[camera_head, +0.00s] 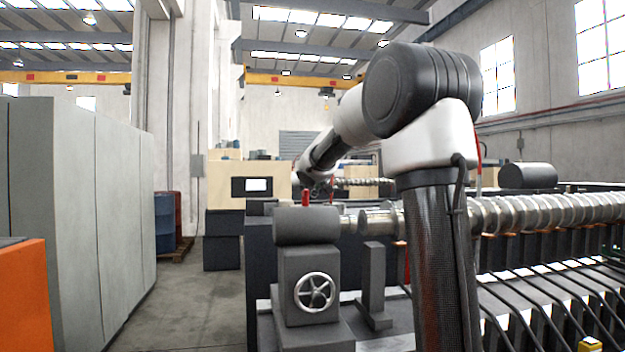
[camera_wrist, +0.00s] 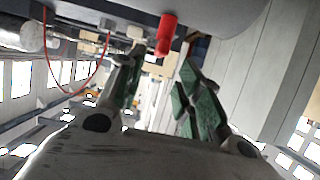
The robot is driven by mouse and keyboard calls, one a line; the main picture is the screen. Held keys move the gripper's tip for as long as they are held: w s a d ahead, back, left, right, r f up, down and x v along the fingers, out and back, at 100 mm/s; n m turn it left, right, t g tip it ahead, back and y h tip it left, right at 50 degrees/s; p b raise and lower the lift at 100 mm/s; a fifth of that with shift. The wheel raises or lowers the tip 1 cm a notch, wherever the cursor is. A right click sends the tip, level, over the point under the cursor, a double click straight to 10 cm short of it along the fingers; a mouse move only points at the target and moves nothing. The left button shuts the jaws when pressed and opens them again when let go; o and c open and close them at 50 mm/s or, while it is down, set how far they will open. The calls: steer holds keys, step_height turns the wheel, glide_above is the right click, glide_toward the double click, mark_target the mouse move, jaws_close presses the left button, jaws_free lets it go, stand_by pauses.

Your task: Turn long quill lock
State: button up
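The quill lock shows as a red handle (camera_head: 305,198) standing upright on top of the dark grey tailstock (camera_head: 306,228). In the wrist view the red handle (camera_wrist: 166,34) hangs from the grey tailstock body (camera_wrist: 225,14), as this view looks upside down. My gripper (camera_wrist: 161,62) is open and empty, with its green-padded fingers on either side of the line to the handle. The handle appears just beyond the fingertips, and I see no contact. In the head view my gripper (camera_head: 316,184) is small and dark, close to the handle's top; its fingers are unclear there.
A spoked handwheel (camera_head: 314,292) is on the tailstock's front. A long metal screw shaft (camera_head: 550,212) runs along the machine to the right. Grey cabinets (camera_head: 75,200) and a blue barrel (camera_head: 165,222) stand left. The floor aisle (camera_head: 190,290) between is clear.

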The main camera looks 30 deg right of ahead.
steer(key=v, duration=0.3)
stand_by(0.5)
steer(key=s+d+f+n+g, duration=0.1)
steer(key=s+d+f+g, duration=0.25)
steer(key=s+f, duration=0.45)
steer(key=s+a+f+g+y, duration=0.1)
steer(key=s+a+f, duration=0.3)
steer(key=s, duration=0.7)
steer(key=s+a+f+n+g+y, duration=0.1)
steer(key=s+a+f, duration=0.4)
steer(key=s, duration=0.7)
steer(key=s+a+f+n+g+y, duration=0.1)
steer(key=s+a+f+g, duration=0.2)
steer(key=s, duration=0.8)
step_height(320, 180, down, 4)
steer(key=shift+s+a+y, duration=0.15)
steer(key=shift+a+y, duration=0.15)
steer(key=shift+a, duration=0.75)
steer(key=shift+d+g, duration=0.15)
steer(key=shift+g, duration=0.1)
